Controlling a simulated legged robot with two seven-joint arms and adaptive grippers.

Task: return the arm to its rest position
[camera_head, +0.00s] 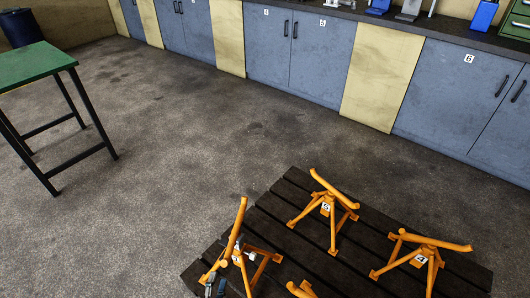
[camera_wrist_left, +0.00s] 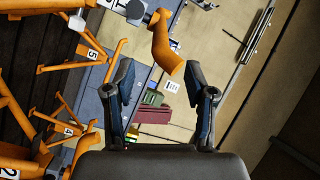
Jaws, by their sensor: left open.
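My left gripper (camera_head: 214,287) shows only as dark fingertips at the bottom edge of the head view, beside the front left orange stand (camera_head: 238,232). In the left wrist view my left gripper (camera_wrist_left: 160,97) is open, with a gap between its two fingers. The rounded end of an orange bar (camera_wrist_left: 166,48) shows beyond the fingertips; nothing is held between them. The rest of my left arm is out of the head view. My right gripper shows in neither view.
Orange stands numbered 5 (camera_head: 326,208) and 4 (camera_head: 422,259) stand on a dark slatted pallet (camera_head: 290,190). A green-topped table (camera_head: 35,64) is at the left. Blue cabinets (camera_head: 440,95) line the back. The grey floor (camera_head: 190,130) between is clear.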

